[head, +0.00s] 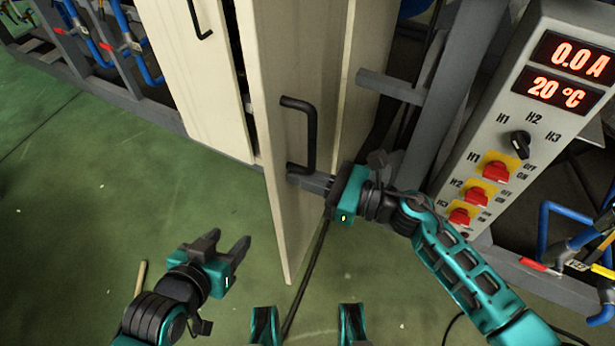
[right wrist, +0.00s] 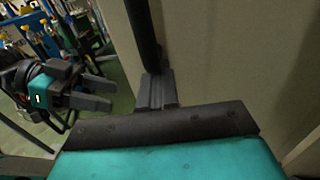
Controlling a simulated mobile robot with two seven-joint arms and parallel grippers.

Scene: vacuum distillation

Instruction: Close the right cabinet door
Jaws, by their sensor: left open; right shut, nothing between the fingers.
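The right cabinet door (head: 282,70) is a cream panel that stands open, swung out toward me. Its black bar handle (head: 311,135) is on the face turned to the right. My right gripper (head: 296,174) is shut and empty, its fingertips at the lower end of the handle; I cannot tell if they touch it. In the right wrist view the fingers (right wrist: 157,90) lie close to the handle (right wrist: 143,35) and the door face (right wrist: 215,55). My left gripper (head: 232,247) is open and empty, in front of the door and to its left; it also shows in the right wrist view (right wrist: 105,94).
The left cabinet door (head: 185,90) looks shut and has its own black handle (head: 199,22). A control panel (head: 530,100) with red displays and switches stands at the right, beside a grey metal frame (head: 445,100). The green floor (head: 90,220) at the left is mostly clear.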

